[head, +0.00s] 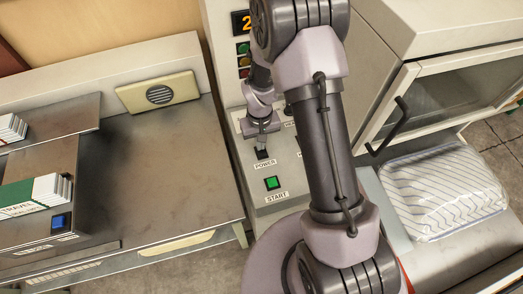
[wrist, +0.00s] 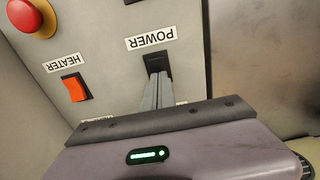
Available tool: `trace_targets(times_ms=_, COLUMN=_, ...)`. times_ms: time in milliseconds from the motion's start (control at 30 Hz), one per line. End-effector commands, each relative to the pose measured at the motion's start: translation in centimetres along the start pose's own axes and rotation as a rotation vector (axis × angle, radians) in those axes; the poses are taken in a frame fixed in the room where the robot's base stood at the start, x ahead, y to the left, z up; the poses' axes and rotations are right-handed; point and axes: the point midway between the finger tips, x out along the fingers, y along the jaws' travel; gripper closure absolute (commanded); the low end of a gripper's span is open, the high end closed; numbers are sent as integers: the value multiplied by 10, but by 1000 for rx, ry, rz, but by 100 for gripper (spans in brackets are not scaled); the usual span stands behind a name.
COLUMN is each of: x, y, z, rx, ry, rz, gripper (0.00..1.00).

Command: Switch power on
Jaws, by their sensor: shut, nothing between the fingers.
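The black power switch (wrist: 154,59) sits on the grey control panel (wrist: 105,60), beside its POWER label, which reads upside down in the wrist view. In the head view the POWER label (head: 265,164) is just below my gripper (head: 262,145). My gripper (wrist: 158,80) is shut and empty, its fingertips right at the switch and covering part of it. I cannot tell whether they press on it or which way the switch is tipped.
The wrist view shows an orange heater switch (wrist: 75,88) and a red button (wrist: 24,15). A green START button (head: 272,183) is lower on the panel. A metal table (head: 170,130) stands left; a wrapped striped pillow (head: 443,190) lies right, below a windowed cabinet (head: 440,95).

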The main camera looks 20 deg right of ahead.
Motion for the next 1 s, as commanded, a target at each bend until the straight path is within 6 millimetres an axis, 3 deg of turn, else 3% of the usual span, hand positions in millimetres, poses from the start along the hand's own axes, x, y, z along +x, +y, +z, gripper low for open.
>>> trace_targets(times_ms=167, x=-4, y=0, z=0, rx=0, ry=0, rz=0, gripper=100)
trace_targets(times_ms=733, x=-68, y=0, z=0, rx=-1, ry=1, rz=0, gripper=100)
trace_targets(times_ms=1000, x=-70, y=0, z=0, rx=0, ry=0, rz=0, gripper=100)
